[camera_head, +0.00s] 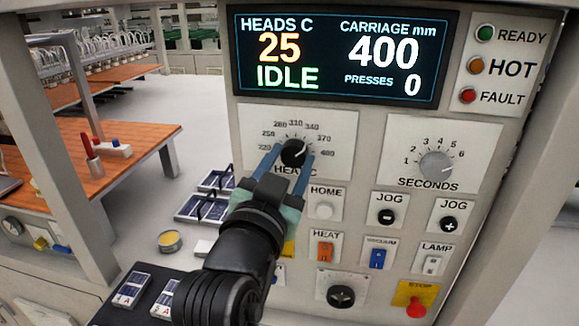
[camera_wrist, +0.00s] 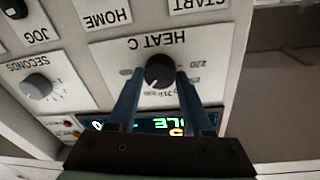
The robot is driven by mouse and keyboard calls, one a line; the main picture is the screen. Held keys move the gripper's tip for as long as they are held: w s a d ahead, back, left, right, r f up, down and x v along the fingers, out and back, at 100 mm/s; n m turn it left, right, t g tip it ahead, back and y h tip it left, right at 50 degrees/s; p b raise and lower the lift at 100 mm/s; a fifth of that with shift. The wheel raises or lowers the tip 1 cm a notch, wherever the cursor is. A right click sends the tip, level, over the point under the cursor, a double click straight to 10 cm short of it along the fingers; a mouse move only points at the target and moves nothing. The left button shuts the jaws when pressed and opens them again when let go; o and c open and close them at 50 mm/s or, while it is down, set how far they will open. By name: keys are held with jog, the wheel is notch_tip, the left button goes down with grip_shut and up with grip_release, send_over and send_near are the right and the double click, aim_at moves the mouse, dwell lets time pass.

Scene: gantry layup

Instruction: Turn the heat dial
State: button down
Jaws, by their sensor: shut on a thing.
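The heat dial (camera_head: 293,152) is a black round knob on a white plate marked HEAT C, with numbers from 220 to 400 around it. Its pale pointer mark seems to point to the upper right, towards the 370 to 400 end; the exact value is hard to read. My gripper (camera_head: 291,155) reaches up from below with its two blue fingers on either side of the knob, shut on it. In the wrist view the dial (camera_wrist: 160,71) sits upside down between the tips of my gripper (camera_wrist: 156,76).
The display (camera_head: 345,55) reads HEADS C 25, IDLE, CARRIAGE 400 mm, PRESSES 0. The grey seconds dial (camera_head: 436,162) is to the right. Below are the home button (camera_head: 325,209), jog buttons, orange heat switch (camera_head: 325,252) and red stop button (camera_head: 416,307).

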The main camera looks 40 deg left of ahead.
jog(key=shift+m, duration=1.1)
jog(key=shift+c, duration=1.6)
grip_release()
jog(key=shift+b, duration=0.3)
jog(key=r+p+v, duration=0.1)
jog(key=p+v, duration=0.6)
jog(key=v, duration=0.6)
jog(key=shift+f, duration=0.35)
